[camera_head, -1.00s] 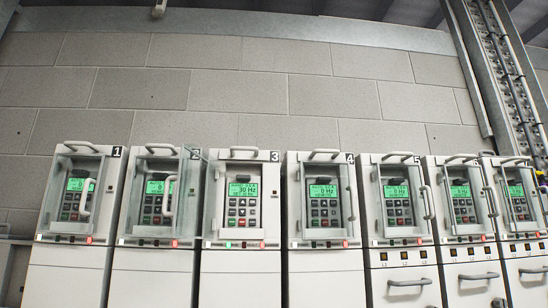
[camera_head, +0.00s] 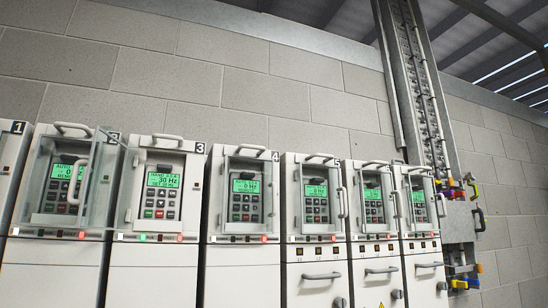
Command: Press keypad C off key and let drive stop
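A row of white drive cabinets with keypads stands along the wall; I see number plates 1 to 5, and no letter C can be read. The keypad on drive 3 (camera_head: 161,190) has a green display that seems to read 30 Hz, with a green and a red key in its lower row. Drive 3 shows a lit green lamp (camera_head: 142,238) and a red lamp at its right. The keypads of drive 2 (camera_head: 67,188) and drive 4 (camera_head: 245,200) show green displays with what looks like 0, behind clear covers. No cover shows across the drive 3 keypad. My gripper is not in view.
A block wall (camera_head: 200,75) stands behind the row. At the right, a vertical cable tray (camera_head: 420,90) runs down to a grey box (camera_head: 460,220) with several coloured padlocks or clips. Handles (camera_head: 321,276) stick out from the lower fronts of the right-hand cabinets.

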